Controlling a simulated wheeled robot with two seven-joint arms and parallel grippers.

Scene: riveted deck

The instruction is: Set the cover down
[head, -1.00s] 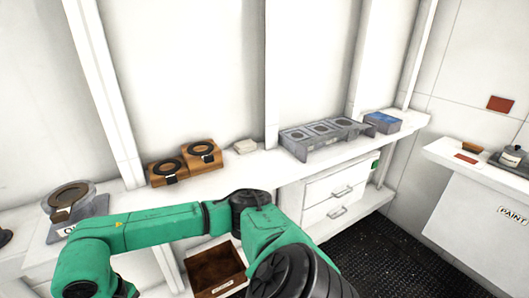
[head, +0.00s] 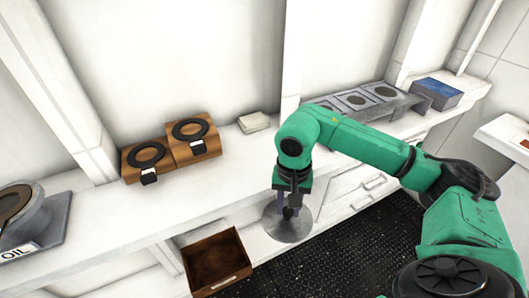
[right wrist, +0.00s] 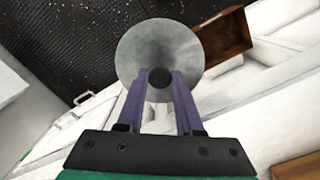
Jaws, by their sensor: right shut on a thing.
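The cover (head: 276,226) is a round grey metal disc with a dark knob at its centre. My right gripper (head: 289,210) is shut on the knob and holds the cover in front of the shelf edge, above the lower level. In the right wrist view the cover (right wrist: 150,45) faces the camera, and the two purple fingers of the right gripper (right wrist: 160,85) close on its dark knob (right wrist: 160,78). I cannot tell from these frames whether the cover touches anything beneath it. My left gripper does not show.
A white shelf (head: 95,225) holds an oil container (head: 25,215), two wooden blocks with black rings (head: 172,147), a pale small block (head: 254,122), a grey rack (head: 385,97) and a blue box (head: 437,92). An open brown bin (head: 215,262) sits below, left of the cover.

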